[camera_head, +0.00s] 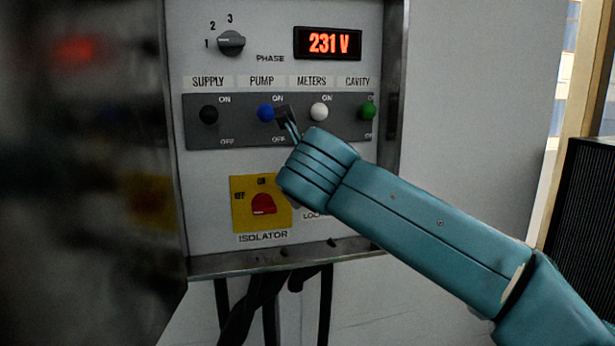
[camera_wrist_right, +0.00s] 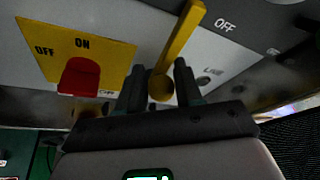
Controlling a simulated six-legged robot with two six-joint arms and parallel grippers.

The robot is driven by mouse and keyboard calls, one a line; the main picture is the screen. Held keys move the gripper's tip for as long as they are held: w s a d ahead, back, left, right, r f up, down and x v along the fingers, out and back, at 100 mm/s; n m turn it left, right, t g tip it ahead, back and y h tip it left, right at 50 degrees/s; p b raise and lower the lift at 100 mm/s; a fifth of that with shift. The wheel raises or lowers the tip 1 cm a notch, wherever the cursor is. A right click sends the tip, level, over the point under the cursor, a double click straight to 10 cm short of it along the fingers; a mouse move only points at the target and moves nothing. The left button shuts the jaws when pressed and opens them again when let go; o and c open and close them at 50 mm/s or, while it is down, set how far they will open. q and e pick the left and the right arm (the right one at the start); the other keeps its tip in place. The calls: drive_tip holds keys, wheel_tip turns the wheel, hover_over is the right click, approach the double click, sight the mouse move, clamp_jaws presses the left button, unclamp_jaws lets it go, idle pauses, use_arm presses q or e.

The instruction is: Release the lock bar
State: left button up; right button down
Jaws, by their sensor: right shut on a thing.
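The yellow lock bar (camera_wrist_right: 180,42) shows in the right wrist view, slanting up and right from a rounded lower end. My right gripper (camera_wrist_right: 160,85) has a finger on each side of that rounded end and is shut on it. In the head view, my right arm comes in from the right to the panel and hides the bar; part of my gripper (camera_head: 287,122) shows between the blue and white switches. A partly covered label beginning "LOC" shows below my wrist. My left gripper is in neither view.
The red isolator knob (camera_head: 263,204) on its yellow plate sits left of my wrist. Several switch knobs, including blue (camera_head: 266,113) and white (camera_head: 319,112), line the grey strip. The display (camera_head: 328,43) reads 231 V. A blurred dark panel fills the left.

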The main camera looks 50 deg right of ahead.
drive_tip(key=shift+s+d+r, duration=0.15)
drive_tip(key=shift+s+d, duration=0.05)
idle(0.7)
drive_tip(key=c, duration=1)
unclamp_jaws()
drive_tip(key=shift+o, duration=0.5)
drive_tip(key=shift+s+d, duration=0.1)
drive_tip(key=shift+d, duration=0.05)
drive_tip(key=shift+w+a, duration=0.2)
drive_tip(key=shift+s+a, duration=0.3)
drive_tip(key=shift+s, duration=0.05)
drive_tip(key=b+v, duration=0.1)
drive_tip(key=v, duration=1.4)
drive_tip(key=shift+a+r, duration=0.15)
drive_tip(key=shift+r, duration=0.05)
drive_tip(key=shift+o, duration=0.3)
